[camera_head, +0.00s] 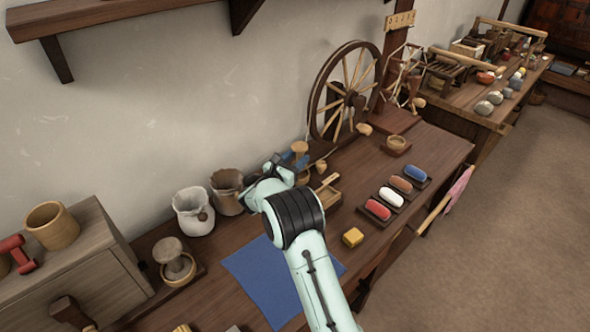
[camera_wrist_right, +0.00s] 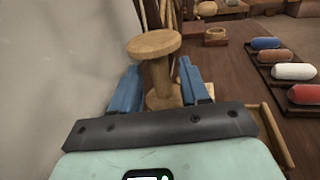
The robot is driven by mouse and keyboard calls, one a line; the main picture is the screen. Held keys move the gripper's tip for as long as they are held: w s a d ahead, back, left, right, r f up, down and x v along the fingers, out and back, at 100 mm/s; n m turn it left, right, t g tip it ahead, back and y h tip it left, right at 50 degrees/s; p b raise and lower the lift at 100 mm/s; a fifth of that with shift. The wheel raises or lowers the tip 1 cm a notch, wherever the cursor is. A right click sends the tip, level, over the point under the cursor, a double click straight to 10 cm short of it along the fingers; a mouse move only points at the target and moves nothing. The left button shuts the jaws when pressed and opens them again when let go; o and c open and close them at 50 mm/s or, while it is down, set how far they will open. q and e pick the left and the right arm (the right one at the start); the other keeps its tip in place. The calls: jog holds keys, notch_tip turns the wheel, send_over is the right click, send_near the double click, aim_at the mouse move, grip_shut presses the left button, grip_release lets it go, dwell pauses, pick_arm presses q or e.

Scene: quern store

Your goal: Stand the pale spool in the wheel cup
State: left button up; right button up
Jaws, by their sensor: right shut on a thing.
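The pale wooden spool (camera_head: 300,148) is upright between the blue fingers of my right gripper (camera_head: 296,160), with its round top flange above them. In the wrist view the spool (camera_wrist_right: 154,44) has its narrow middle between the two fingers (camera_wrist_right: 158,88), which are shut on it. Its lower end is partly hidden by the gripper. A small round wooden cup (camera_head: 396,143), probably the wheel cup, stands at the wheel's right foot, apart from the spool. It also shows in the wrist view (camera_wrist_right: 215,37). My left gripper is not in view.
The spinning wheel (camera_head: 345,90) stands against the wall behind the gripper. A small wooden tray (camera_head: 328,192) lies just right of it. Red, white, brown and blue rolls lie in dark holders at right. Two sacks (camera_head: 193,222) stand left.

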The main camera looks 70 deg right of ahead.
notch_tip(320, 180, down, 4)
jog(key=shift+r, duration=0.1)
pick_arm(q)
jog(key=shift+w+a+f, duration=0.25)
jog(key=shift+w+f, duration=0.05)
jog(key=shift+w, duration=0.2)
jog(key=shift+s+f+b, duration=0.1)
jog(key=shift+b, duration=0.2)
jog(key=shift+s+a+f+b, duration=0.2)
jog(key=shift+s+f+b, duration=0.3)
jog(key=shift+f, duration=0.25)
pick_arm(e)
jog(key=shift+f, duration=0.25)
jog(key=o, duration=1.1)
jog(key=shift+c, duration=0.2)
jog(key=shift+r+p, duration=0.5)
jog(key=shift+p, duration=0.25)
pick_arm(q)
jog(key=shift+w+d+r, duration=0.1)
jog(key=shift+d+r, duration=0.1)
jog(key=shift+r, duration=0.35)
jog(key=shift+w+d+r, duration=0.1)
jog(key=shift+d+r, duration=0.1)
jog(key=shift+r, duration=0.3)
pick_arm(e)
jog(key=v, duration=1.2)
jog(key=shift+f, duration=0.15)
